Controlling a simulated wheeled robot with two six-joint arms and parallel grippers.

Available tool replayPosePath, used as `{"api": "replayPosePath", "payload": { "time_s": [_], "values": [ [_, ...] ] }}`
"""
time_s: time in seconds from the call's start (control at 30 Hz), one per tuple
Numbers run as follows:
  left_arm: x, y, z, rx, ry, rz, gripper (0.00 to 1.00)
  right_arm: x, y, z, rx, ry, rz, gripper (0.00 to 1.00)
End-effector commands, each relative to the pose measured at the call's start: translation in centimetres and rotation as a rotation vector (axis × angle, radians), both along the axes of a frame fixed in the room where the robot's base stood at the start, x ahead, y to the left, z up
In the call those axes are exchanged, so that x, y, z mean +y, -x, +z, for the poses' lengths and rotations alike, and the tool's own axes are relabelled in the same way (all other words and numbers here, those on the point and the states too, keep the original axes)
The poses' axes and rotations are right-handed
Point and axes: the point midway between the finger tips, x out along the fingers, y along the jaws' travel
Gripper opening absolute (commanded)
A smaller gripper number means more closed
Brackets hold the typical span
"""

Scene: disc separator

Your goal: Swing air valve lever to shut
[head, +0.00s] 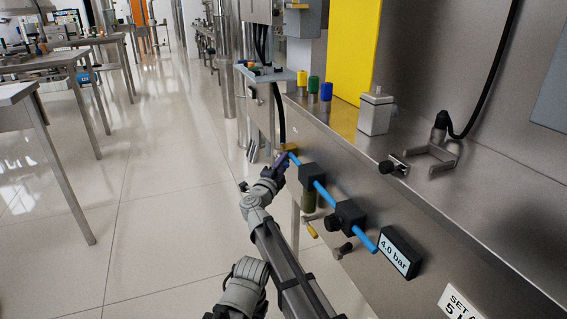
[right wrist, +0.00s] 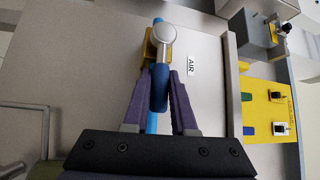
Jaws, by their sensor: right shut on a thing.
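The air valve is a small brass-yellow body (head: 289,147) at the far end of a blue air tube (head: 323,191) on the front of the steel machine. In the right wrist view its lever has a round silver pivot (right wrist: 164,34) and a blue handle (right wrist: 159,88). The handle lies roughly in line with the light blue tube behind it. My right gripper (right wrist: 160,90) has its two purple-grey fingers closed on both sides of the blue handle. In the head view the right gripper (head: 283,162) hides most of the lever. My left gripper is not in view.
An AIR label (right wrist: 191,66) is beside the valve. Black fittings (head: 348,216) and a 4.0 bar display (head: 399,254) sit along the tube. A grey box (head: 376,113) and coloured caps (head: 326,91) stand on the ledge above.

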Motion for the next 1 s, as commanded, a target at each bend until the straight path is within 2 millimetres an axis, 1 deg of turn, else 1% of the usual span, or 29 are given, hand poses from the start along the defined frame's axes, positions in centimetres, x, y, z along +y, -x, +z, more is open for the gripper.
{"api": "replayPosePath", "payload": {
  "time_s": [0.3, 0.47, 0.57, 0.73, 1.0],
  "values": [
    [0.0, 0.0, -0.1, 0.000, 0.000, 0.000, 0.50, 0.0, 0.0, -0.1, -0.002, 0.000, -0.001, 0.00],
    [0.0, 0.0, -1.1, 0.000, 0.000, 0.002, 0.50, 0.0, 0.0, -0.6, -0.031, -0.009, -0.001, 0.00],
    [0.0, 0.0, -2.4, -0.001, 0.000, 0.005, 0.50, 0.0, -0.1, -1.2, -0.075, -0.023, -0.001, 0.00],
    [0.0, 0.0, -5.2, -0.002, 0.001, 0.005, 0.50, 0.1, -0.3, -2.2, -0.188, -0.060, -0.001, 0.00],
    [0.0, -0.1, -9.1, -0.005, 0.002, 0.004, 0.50, 0.3, -0.7, -3.3, -0.378, -0.122, 0.000, 0.00]
  ]
}}
